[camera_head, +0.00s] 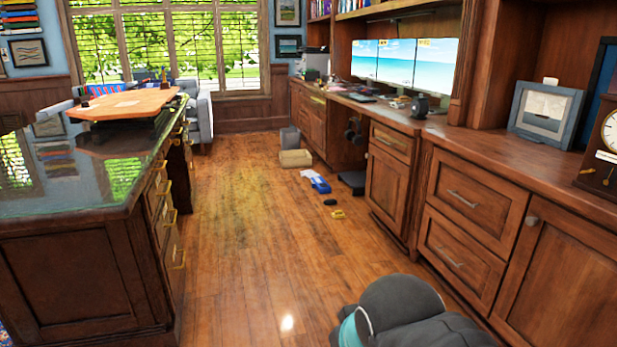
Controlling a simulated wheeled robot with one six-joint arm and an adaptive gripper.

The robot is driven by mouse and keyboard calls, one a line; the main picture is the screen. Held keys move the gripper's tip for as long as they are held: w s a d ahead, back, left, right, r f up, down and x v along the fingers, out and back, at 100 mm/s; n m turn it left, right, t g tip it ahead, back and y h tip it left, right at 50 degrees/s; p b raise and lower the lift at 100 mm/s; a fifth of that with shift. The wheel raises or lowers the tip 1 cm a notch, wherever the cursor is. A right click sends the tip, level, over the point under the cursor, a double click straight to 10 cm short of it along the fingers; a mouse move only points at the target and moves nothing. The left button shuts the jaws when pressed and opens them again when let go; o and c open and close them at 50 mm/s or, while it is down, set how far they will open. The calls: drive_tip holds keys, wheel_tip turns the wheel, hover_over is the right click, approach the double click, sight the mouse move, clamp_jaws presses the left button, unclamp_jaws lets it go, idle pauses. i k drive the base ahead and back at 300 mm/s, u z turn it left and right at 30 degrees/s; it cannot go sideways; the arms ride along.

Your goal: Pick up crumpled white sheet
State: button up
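I cannot make out a crumpled white sheet for certain. A small bright white spot (288,322) shows on the wood floor near the bottom middle; I cannot tell whether it is paper or a glint of light. A blue and white item (319,184) lies farther off on the floor, and its white part is too small to identify. A dark grey rounded part of my arm with a teal band fills the bottom right. My gripper is not in view.
A glass-topped desk (60,181) stands at left, and wood cabinets (470,225) run along the right. A beige box (295,158), a grey bin (290,139), a black item (330,202) and a yellow item (338,214) are on the floor. The aisle's left side is clear.

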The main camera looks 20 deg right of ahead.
sight(310, 174)
drive_tip(key=u, duration=0.05)
drive_tip(key=i, duration=9.75)
drive_tip(key=z, duration=3)
